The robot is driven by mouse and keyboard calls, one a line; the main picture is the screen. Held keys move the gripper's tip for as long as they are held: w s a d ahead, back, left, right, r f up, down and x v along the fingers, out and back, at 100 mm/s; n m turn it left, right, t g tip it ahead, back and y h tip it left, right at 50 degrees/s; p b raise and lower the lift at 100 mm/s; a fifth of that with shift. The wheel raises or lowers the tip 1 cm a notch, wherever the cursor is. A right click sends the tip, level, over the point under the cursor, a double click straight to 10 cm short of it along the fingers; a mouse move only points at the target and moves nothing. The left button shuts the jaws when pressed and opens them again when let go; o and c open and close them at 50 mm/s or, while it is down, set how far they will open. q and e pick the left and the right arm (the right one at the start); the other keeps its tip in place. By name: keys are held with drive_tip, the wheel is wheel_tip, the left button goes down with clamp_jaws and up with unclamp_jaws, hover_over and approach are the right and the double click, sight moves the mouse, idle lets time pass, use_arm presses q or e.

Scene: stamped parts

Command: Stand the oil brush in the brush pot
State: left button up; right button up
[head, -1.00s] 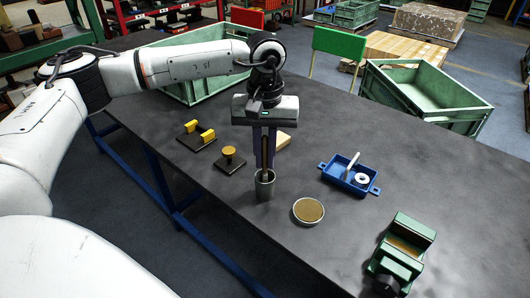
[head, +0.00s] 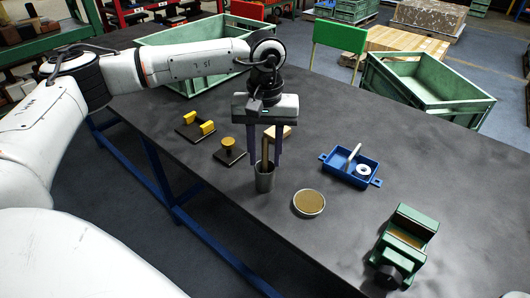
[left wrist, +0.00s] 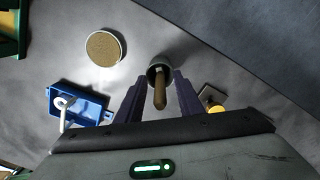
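The oil brush (head: 265,152) stands in the grey metal brush pot (head: 265,181), its brown handle sticking up out of the rim with a slight lean. Its lower end is hidden inside the pot. In the left wrist view the brush handle (left wrist: 160,92) rises from the pot (left wrist: 161,70) towards the camera. My left gripper (head: 265,162) is above the pot with its two dark fingers spread, one on each side of the handle and apart from it. It also shows open in the left wrist view (left wrist: 157,88). My right gripper is not in view.
A round tan-filled dish (head: 309,203) lies right of the pot. A blue tray (head: 335,171) holds a white ring and a pale rod. A green vise (head: 404,245) stands at front right. Yellow-handled parts (head: 208,127) and a yellow-knobbed stamp (head: 229,148) are to the left.

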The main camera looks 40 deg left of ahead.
use_arm(q)
drive_tip(key=shift+r, duration=0.3)
wheel_tip(320, 180, up, 9)
drive_tip(key=shift+f, duration=0.2)
drive_tip(key=shift+r, duration=0.6)
drive_tip(key=shift+f, duration=0.1)
